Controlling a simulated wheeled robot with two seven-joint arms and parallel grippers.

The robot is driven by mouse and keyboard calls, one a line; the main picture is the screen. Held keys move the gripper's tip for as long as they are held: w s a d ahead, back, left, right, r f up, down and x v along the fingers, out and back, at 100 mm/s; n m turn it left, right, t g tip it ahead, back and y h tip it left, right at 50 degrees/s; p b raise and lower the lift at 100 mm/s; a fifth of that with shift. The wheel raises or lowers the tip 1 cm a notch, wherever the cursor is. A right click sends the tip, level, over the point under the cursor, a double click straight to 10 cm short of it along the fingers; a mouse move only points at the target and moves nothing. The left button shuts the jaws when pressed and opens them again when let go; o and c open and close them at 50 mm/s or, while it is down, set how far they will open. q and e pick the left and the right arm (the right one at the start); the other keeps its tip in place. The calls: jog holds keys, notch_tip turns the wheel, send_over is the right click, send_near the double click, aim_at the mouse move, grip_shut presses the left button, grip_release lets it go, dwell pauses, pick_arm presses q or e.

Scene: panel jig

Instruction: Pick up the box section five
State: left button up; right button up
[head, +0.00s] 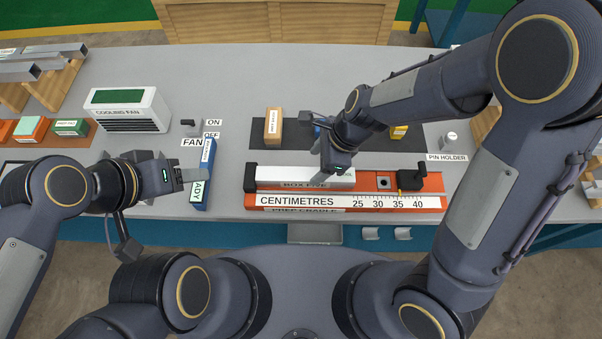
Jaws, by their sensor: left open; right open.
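Box section five (280,174), a pale bar with a "BOX FIVE" label on its front, lies lengthwise in the orange jig (433,183) behind the "CENTIMETRES" scale. Its left end is by a black end stop. My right gripper (322,172) is open, pointing down over the right half of the bar. Its fingers overlap the bar in the picture; I cannot tell whether they touch it. My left gripper (189,175) is open and empty at the left, near the blue block (203,172) whose label partly reads "ADY".
A black clamp (411,179) sits on the jig's right part. A wooden block (273,126) stands on a dark mat behind the jig. The cooling fan (126,110), a fan switch (192,127) and a pin holder (449,140) stand around. More metal sections (42,52) lie on a rack at far left.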

aim_at(306, 174)
jog(key=x, duration=0.5)
jog(key=shift+a+f+b, duration=0.1)
jog(key=shift+a+b, duration=0.1)
jog(key=shift+b, duration=0.15)
jog(key=shift+c, duration=0.4)
jog(key=c, duration=1.2)
jog(key=shift+o, duration=0.2)
